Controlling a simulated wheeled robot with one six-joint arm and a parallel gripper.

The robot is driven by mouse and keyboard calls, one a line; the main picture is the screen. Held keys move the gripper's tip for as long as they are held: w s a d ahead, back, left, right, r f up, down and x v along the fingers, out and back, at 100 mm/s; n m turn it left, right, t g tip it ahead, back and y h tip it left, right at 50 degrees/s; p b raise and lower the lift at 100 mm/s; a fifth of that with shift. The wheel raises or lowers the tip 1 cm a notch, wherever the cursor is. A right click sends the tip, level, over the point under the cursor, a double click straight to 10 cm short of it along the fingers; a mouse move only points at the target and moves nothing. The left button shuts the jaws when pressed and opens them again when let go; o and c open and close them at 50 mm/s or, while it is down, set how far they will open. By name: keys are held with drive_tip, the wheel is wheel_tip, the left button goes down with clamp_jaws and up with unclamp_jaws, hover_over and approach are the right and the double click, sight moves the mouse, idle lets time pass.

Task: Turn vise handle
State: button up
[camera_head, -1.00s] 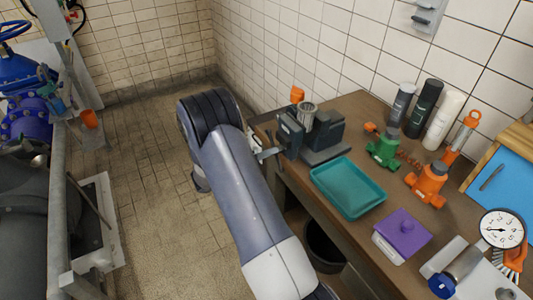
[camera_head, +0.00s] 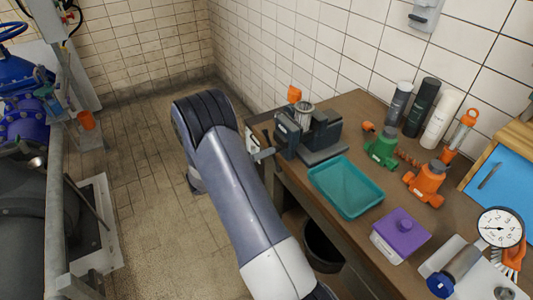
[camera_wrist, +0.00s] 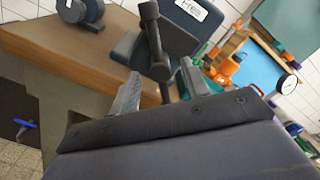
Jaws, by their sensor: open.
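In the wrist view the handle (camera_wrist: 153,32) is a dark bar with knobbed ends, running roughly up and down. My gripper (camera_wrist: 160,85) is open. Its two fingers lie left and right of the handle's lower knob, with gaps showing. I cannot tell whether the handle is deep between them.
A teal tray (camera_head: 346,187) lies beside the vise. Green (camera_head: 381,148) and orange (camera_head: 427,183) valves, a purple-lidded box (camera_head: 401,236) and a gauge (camera_head: 499,228) fill the bench. A black bin (camera_head: 322,245) stands below. Blue pipework (camera_head: 25,110) is at left; the floor between is open.

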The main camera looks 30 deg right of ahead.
drive_tip(key=a+b, duration=0.2)
drive_tip(key=a, duration=0.7)
drive_tip(key=shift+w+a, duration=0.3)
drive_tip(key=shift+a, duration=0.05)
drive_tip(key=shift+c, duration=0.3)
